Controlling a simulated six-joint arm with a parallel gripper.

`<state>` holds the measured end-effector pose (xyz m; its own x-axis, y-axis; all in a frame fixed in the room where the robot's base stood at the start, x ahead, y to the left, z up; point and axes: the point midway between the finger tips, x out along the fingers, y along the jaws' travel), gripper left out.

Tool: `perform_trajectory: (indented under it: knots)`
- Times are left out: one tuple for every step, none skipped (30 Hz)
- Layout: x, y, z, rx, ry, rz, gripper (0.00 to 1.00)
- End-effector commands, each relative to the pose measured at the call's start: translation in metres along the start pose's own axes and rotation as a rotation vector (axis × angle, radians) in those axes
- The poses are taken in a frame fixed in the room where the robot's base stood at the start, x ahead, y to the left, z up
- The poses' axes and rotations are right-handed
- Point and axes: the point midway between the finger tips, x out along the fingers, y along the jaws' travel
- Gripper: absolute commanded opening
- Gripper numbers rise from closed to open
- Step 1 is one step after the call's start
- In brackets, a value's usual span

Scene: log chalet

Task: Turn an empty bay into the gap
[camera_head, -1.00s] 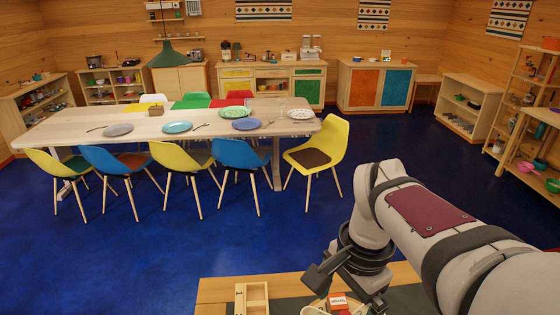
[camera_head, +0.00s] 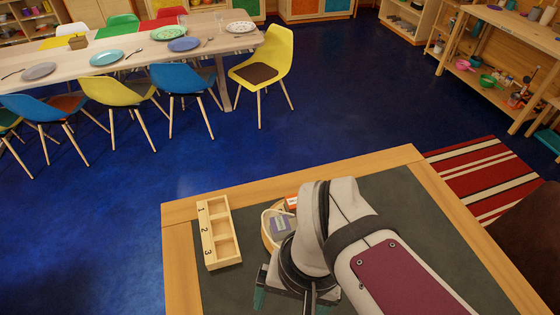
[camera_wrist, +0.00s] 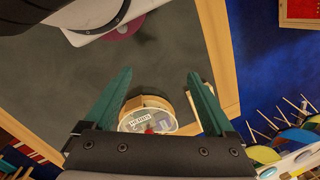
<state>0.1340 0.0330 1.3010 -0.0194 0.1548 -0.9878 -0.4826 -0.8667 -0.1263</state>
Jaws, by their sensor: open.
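A round wooden holder (camera_head: 268,238) stands on the dark table mat, partly hidden by my arm in the head view. A grey-purple box (camera_head: 280,224) and a red-and-white box (camera_head: 291,202) show in or beside it. In the wrist view the round holder (camera_wrist: 150,101) shows a pale top, a label reading "HERBS" (camera_wrist: 139,124) and a small red part. Its bays and any gap cannot be made out. My gripper (camera_wrist: 160,73) is open, its teal fingers apart, with the holder seen between them and nothing gripped. I cannot tell whether they touch.
A wooden tray (camera_head: 206,236) marked 1, 2, 3 lies left of the holder, its compartments looking empty. The table's wooden rim (camera_head: 300,176) surrounds the mat (camera_head: 400,205). Chairs and a laid table stand beyond.

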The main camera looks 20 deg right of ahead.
Motion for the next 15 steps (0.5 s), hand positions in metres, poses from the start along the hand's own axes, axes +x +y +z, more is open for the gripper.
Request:
perform_trajectory:
  knots:
    - [-0.007,-0.005,-0.015,0.049,0.005,0.007,0.78]
    - [-0.013,-0.009,-0.031,0.104,0.011,0.015,0.73]
    - [-0.023,-0.014,-0.06,0.196,0.023,0.027,0.66]
    - [-0.029,-0.018,-0.084,0.275,0.034,0.036,0.66]
    - [-0.034,-0.021,-0.109,0.354,0.048,0.045,0.66]
    - [-0.038,-0.022,-0.141,0.454,0.064,0.056,0.66]
    - [-0.039,-0.022,-0.165,0.525,0.077,0.062,0.66]
    - [-0.04,-0.021,-0.186,0.59,0.089,0.067,0.66]
    - [-0.038,-0.019,-0.21,0.665,0.103,0.074,0.66]
    - [-0.037,-0.017,-0.225,0.714,0.113,0.076,0.66]
    - [-0.036,-0.016,-0.237,0.753,0.121,0.079,0.66]
    - [-0.034,-0.013,-0.249,0.791,0.13,0.082,0.66]
    - [-0.033,-0.012,-0.256,0.812,0.134,0.082,0.66]
    - [-0.031,-0.011,-0.259,0.824,0.136,0.083,0.66]
    - [-0.026,-0.01,-0.262,0.832,0.138,0.084,0.66]
